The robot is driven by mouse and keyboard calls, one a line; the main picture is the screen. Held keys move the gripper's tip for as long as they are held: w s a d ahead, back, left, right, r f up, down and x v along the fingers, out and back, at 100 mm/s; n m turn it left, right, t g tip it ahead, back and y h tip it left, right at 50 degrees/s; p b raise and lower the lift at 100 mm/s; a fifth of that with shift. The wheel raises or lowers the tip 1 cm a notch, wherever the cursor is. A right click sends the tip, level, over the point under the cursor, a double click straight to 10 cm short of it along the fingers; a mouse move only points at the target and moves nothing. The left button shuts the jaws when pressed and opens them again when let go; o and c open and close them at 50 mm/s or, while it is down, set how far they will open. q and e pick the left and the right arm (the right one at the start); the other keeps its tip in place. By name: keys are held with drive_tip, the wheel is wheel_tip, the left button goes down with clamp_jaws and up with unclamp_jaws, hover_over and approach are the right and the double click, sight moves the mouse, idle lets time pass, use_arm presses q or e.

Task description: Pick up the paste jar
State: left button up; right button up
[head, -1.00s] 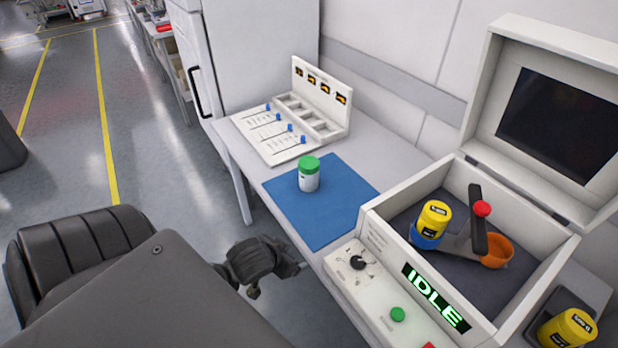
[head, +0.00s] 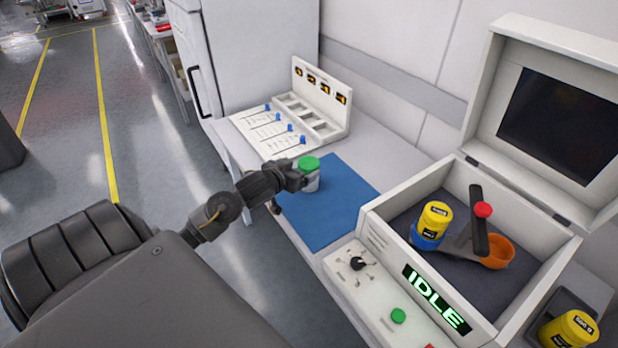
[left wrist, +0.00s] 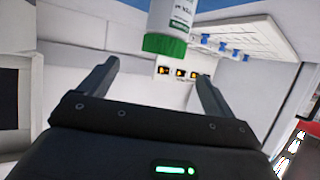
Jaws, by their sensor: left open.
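A white jar with a green lid (head: 309,165) stands upright on the blue mat (head: 335,215). My left gripper (head: 296,179) is at the jar's left side in the head view, at about the height of its body, and hides part of it. In the left wrist view, the open fingers of my left gripper (left wrist: 157,72) are apart with the jar (left wrist: 170,22) ahead of the gap between them, shown lid down. I cannot tell whether a finger touches it. A yellow jar (head: 434,218) sits in a blue holder inside the open machine. My right gripper is not in view.
The open machine (head: 375,215) with its raised lid and IDLE display stands right of the mat. Another yellow jar (head: 568,331) is at the lower right. A white rack (head: 318,110) with blue-tipped items stands behind the mat. The mat's front is clear.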

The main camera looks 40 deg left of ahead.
sight(307, 164)
use_arm(q)
drive_tip(key=shift+a+x, duration=0.2)
drive_tip(key=shift+x, duration=2.95)
drive_tip(key=shift+s+f, duration=0.15)
drive_tip(key=c, duration=1.7)
